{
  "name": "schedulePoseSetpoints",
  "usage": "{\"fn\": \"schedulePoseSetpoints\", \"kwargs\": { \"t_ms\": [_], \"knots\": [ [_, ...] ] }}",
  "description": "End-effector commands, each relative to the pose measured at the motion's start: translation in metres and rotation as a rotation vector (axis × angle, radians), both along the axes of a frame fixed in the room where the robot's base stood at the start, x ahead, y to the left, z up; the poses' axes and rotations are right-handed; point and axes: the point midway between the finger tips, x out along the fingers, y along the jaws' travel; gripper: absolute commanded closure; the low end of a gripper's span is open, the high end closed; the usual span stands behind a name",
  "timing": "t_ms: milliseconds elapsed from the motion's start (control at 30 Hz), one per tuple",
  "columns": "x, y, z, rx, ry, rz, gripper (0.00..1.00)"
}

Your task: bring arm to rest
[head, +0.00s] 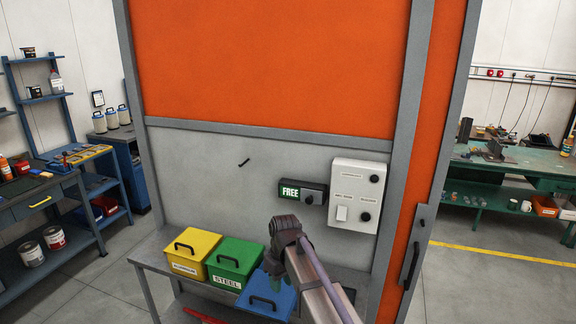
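My arm rises from the bottom of the head view, right of the middle, and its dark joint stands in front of the grey panel. No gripper fingers show, so I cannot see whether the gripper is open or holds anything. Behind and beside the arm is a bench (149,262) carrying a yellow lidded box (193,251), a green lidded box labelled STEEL (233,262) and a blue lidded box (266,297). The arm partly hides the blue box's right side.
A booth with orange panels (265,65) and a grey lower wall (215,165) fills the middle. On it are a FREE sign (291,191) and a white control box (354,195). Shelving (40,97) stands left, a green workbench (510,172) right. Floor between is clear.

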Motion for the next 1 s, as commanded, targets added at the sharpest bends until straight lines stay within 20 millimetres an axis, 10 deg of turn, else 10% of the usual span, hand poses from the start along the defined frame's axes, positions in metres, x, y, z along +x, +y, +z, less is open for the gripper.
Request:
{"fn": "schedulePoseSetpoints", "kwargs": {
  "t_ms": [100,300,1000],
  "knots": [
    [-0.087,-0.088,-0.069,-0.044,-0.047,-0.361,0.63],
    [-0.172,-0.179,-0.133,-0.079,-0.084,-0.665,0.63],
    [-0.172,-0.199,-0.138,-0.081,-0.082,-0.71,0.63]
  ]
}}
